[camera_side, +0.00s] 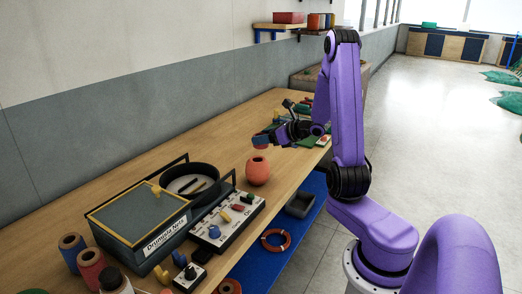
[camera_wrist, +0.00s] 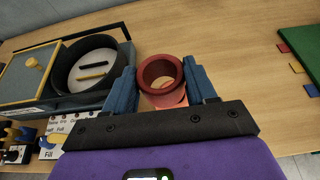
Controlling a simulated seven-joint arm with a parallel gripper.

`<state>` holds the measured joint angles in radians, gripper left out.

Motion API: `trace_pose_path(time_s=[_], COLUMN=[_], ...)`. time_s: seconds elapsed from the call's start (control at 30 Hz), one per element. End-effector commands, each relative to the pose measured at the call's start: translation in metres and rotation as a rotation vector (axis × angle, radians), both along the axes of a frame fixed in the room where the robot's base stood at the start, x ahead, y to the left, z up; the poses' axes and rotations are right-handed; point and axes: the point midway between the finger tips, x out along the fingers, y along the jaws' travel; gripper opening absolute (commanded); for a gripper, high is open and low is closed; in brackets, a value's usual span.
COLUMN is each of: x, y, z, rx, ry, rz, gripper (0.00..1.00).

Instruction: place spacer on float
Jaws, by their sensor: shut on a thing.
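The float (camera_side: 257,172) is a rounded orange body standing upright on the wooden bench in the side view. My gripper (camera_side: 264,140) is above it, with its blue fingers shut on the spacer. The spacer (camera_wrist: 147,70) is a short reddish hollow ring, seen between the two fingers in the wrist view. In the side view the spacer is mostly hidden by the fingers, and a small gap shows between it and the float. In the wrist view an orange patch, likely the float (camera_wrist: 172,98), shows just below the ring and is mostly hidden.
Left of the float are a round black pan (camera_side: 213,177), a glass-topped box (camera_side: 135,212) and a control panel (camera_side: 232,231) with coloured knobs. Several spools (camera_side: 90,265) stand at the front left. A green mat (camera_wrist: 300,52) lies at the right in the wrist view.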

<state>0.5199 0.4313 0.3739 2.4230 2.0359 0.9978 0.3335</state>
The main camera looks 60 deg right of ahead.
Motion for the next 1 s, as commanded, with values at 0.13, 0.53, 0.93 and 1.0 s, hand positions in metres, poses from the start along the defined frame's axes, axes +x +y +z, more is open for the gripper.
trace_pose_path(time_s=[0.13, 0.53, 0.93, 1.0], x=[0.011, 0.021, 0.021, 0.021], y=[-0.006, -0.012, -0.013, -0.013], z=[-0.015, -0.042, -0.059, -0.059], rx=[0.002, 0.004, -0.002, -0.001], ry=[0.001, 0.003, -0.002, -0.002], rz=[0.002, 0.0, 0.001, 0.0], gripper=[0.26, 0.26, 0.26, 0.26])
